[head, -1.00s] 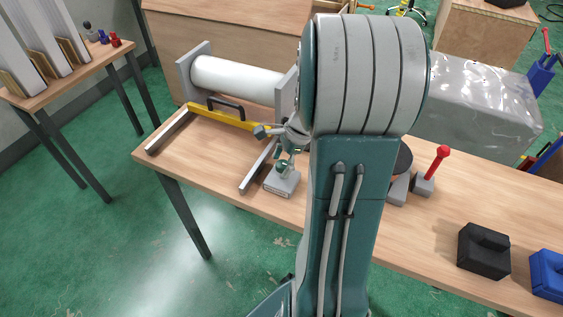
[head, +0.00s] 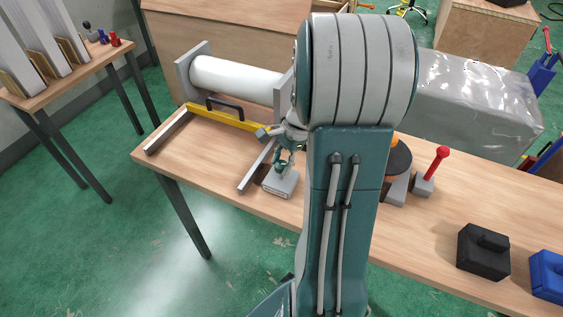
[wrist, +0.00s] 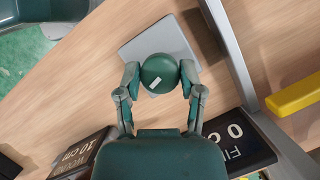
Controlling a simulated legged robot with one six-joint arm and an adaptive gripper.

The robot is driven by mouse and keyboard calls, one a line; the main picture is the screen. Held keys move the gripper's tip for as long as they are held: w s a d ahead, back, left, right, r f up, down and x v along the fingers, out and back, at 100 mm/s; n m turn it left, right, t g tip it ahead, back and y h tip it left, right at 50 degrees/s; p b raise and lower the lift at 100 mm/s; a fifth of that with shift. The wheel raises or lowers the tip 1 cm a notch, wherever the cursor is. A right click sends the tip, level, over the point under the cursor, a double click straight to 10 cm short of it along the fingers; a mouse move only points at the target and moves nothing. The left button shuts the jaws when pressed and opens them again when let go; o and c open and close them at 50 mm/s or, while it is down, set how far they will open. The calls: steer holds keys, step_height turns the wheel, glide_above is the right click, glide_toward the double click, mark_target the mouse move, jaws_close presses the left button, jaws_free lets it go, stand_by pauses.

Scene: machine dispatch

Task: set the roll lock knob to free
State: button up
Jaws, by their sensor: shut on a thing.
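The knob (wrist: 160,70) is round and dark green with a short white mark on its top. It stands on a flat grey base (wrist: 178,38) on the wooden table. My gripper (wrist: 160,77) is shut on the knob, with one finger on each side. In the head view the gripper (head: 283,158) reaches down over the same grey base (head: 280,186), near the table's front edge. My arm hides part of the area right of it. I cannot read lettering on the base, so I cannot tell which setting the white mark points to.
A white roll (head: 235,78) lies between grey end plates behind the yellow bar (head: 222,117). A grey rail (wrist: 232,55) runs close beside the knob base. Dark printed signs (wrist: 238,142) show below. A red lever (head: 438,160) stands farther right, beyond my arm.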

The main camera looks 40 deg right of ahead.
steer(key=n+g, duration=0.1)
steer(key=n, duration=0.2)
steer(key=n+g, duration=0.1)
steer(key=n, duration=0.3)
steer(key=shift+w+g+h, duration=0.15)
steer(key=shift+g+h, duration=0.15)
steer(key=shift+g, duration=0.1)
steer(key=n+g, duration=0.1)
steer(key=n, duration=0.3)
steer(key=shift+h, duration=0.4)
steer(key=shift+w+n+g+h, duration=0.1)
steer(key=shift+n+g+h, duration=0.4)
steer(key=shift+n, duration=1.4)
steer(key=o, duration=1.2)
steer(key=v, duration=1.2)
steer(key=shift+a, duration=0.2)
